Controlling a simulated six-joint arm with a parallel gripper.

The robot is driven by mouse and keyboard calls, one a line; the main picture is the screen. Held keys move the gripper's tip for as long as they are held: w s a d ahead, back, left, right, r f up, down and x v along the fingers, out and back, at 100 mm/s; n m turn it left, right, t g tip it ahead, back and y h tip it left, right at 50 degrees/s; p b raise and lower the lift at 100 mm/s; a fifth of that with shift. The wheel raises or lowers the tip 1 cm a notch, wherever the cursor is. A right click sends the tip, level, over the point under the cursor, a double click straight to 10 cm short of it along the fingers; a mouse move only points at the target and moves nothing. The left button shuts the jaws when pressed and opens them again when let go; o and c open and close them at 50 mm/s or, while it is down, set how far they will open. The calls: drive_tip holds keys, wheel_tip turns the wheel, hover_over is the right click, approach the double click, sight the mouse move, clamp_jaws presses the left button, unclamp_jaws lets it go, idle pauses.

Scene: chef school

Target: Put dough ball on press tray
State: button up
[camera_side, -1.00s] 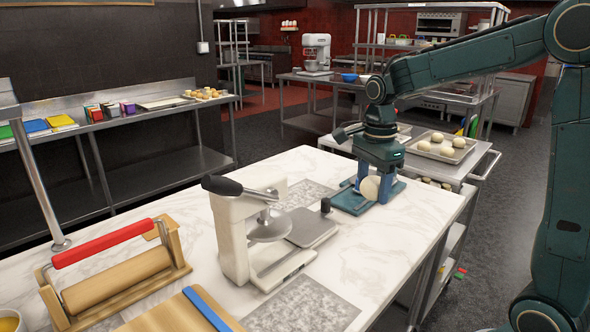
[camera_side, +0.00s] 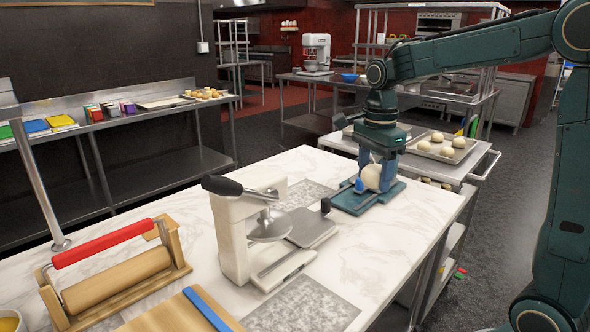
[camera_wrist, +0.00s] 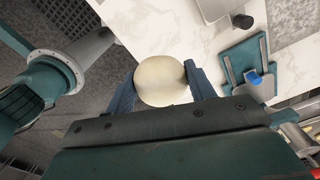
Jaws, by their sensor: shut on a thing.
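The pale dough ball (camera_side: 373,177) is held between the two blue fingers of my gripper (camera_side: 376,174). In the wrist view the dough ball (camera_wrist: 161,80) fills the space between the fingertips (camera_wrist: 160,84), and both fingers touch its sides. In the side view the ball appears above the teal board on the marble table. The silver press tray (camera_side: 312,231) with its black knob lies pulled out beside the white press (camera_side: 235,235), left of my gripper. The tray looks bare. Part of the tray (camera_wrist: 217,7) shows at the wrist view's top edge.
The teal board (camera_side: 353,206) with a blue knob lies near the table's right edge; it also shows in the wrist view (camera_wrist: 236,57). A tray of dough balls (camera_side: 466,155) stands on a cart behind. A wooden roller stand (camera_side: 118,288) sits at front left.

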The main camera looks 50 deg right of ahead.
sight(301, 224)
drive_tip(key=w+a+r+m, duration=0.1)
drive_tip(key=w, duration=0.8)
drive_tip(key=w+a+r+m, duration=0.1)
drive_tip(key=w+r+m, duration=0.1)
drive_tip(key=w, duration=0.6)
drive_tip(key=shift+w+a+r, duration=0.3)
drive_tip(key=shift+w+a, duration=0.1)
wheel_tip(301, 224, down, 20)
drive_tip(key=shift+f, duration=0.1)
idle(0.6)
drive_tip(key=shift+f, duration=0.1)
drive_tip(key=o, duration=1)
drive_tip(key=shift+o, duration=0.2)
